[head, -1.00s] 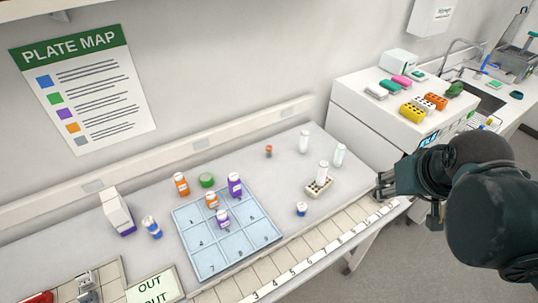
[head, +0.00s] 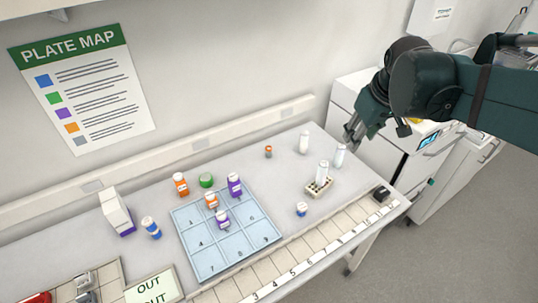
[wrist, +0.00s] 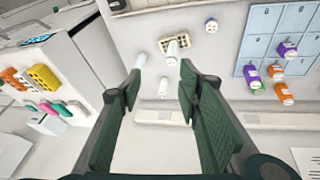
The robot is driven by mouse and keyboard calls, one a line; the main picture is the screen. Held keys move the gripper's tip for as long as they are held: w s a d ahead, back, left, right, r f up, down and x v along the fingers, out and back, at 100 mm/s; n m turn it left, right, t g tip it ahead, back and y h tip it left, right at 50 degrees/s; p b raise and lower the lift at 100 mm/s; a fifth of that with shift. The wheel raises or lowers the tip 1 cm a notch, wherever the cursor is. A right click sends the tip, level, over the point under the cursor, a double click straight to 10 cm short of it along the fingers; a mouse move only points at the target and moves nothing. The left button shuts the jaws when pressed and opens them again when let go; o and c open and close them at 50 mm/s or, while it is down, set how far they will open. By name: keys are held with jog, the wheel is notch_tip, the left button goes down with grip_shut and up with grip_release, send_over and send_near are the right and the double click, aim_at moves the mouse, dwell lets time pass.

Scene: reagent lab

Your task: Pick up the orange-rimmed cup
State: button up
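A small cup with an orange rim (head: 268,151) stands upright near the back of the table, left of a white-capped vial (head: 304,143). I cannot make it out in the wrist view, where a finger may hide it. My gripper (head: 376,131) is above the table's right end in the head view, right of the cup and apart from it. In the wrist view my gripper (wrist: 160,76) is open, with its fingers spread and nothing held between them.
A vial rack (head: 319,187) with a vial and another vial (head: 339,155) stand right of the cup. A blue numbered mat (head: 205,262) lies to the left with several bottles on and around it. A dark small object (head: 381,193) sits at the front right.

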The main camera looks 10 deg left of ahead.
jog(key=w+a+f+n+g, duration=0.1)
jog(key=w+a+f+n, duration=0.2)
jog(key=w+a, duration=0.55)
jog(key=n+g+b, duration=0.1)
jog(key=n+g, duration=0.2)
jog(key=n, duration=0.6)
send_over(269, 152)
jog(key=w, duration=0.1)
notch_tip(269, 152, down, 25)
jog(key=shift+w+a+f+h, duration=0.2)
jog(key=shift+h, duration=0.2)
jog(key=shift+f, duration=1.3)
jog(key=shift+f, duration=0.1)
